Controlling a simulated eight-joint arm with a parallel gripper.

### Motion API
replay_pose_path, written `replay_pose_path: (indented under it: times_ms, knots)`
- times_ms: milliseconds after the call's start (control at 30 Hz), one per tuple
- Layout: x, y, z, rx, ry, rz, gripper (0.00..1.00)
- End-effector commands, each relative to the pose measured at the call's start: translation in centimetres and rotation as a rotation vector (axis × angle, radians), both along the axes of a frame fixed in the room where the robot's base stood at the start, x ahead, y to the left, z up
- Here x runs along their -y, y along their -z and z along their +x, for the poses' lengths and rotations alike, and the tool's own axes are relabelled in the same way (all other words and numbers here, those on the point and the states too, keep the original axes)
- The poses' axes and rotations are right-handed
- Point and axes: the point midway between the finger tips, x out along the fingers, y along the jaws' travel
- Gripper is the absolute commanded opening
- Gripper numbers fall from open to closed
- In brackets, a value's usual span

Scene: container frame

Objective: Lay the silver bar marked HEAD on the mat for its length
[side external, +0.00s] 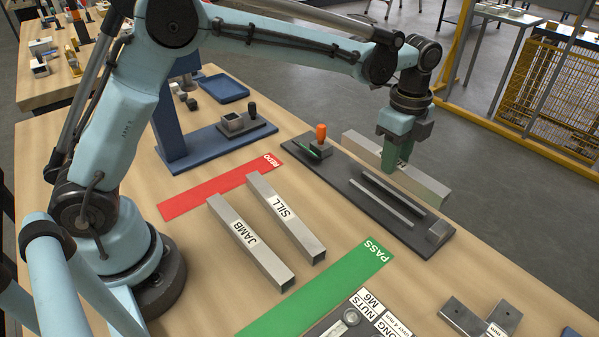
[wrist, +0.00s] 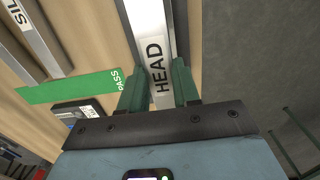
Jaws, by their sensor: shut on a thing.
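My gripper (side external: 396,158) is shut on the silver bar marked HEAD (side external: 428,183), its fingers on both sides near the label. In the wrist view the bar (wrist: 150,22) runs away between the green fingers (wrist: 160,88). The bar is just beyond the dark gauge plate (side external: 345,188); I cannot tell its exact height. A red mat marked REDO (side external: 205,194) and a green mat marked PASS (side external: 320,287) lie on the table. The green mat (wrist: 75,87) also shows in the wrist view. Both mats look bare.
Silver bars marked JAMB (side external: 250,243) and SILL (side external: 286,218) lie between the mats. The plate carries two thin rails, an end block (side external: 437,233) and an orange-handled clamp (side external: 320,133). A labelled tray (side external: 365,318) stands at the front. The table's far edge is close to the held bar.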

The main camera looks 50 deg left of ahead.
Motion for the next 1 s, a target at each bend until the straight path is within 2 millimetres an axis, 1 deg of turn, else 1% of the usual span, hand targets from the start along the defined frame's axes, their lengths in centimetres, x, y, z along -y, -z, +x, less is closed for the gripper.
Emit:
replay_pose_path:
  times_ms: [33, 167, 267, 367, 567, 700, 867, 1000]
  knots:
    - [0.0, -0.8, 0.0, 0.000, 0.000, 0.000, 0.00]
    - [-0.2, -2.1, -0.1, 0.000, -0.012, 0.000, 0.00]
    - [-1.0, -2.9, -0.7, 0.000, -0.061, 0.000, 0.00]
    - [-2.4, -3.8, -1.9, 0.000, -0.160, 0.001, 0.00]
    - [-6.2, -5.3, -5.7, 0.000, -0.450, 0.000, 0.00]
    - [-8.6, -5.8, -8.8, 0.000, -0.661, 0.000, 0.00]
    - [-11.0, -5.9, -12.7, 0.001, -0.901, 0.000, 0.00]
    - [-12.8, -5.4, -16.2, 0.001, -1.110, 0.000, 0.00]
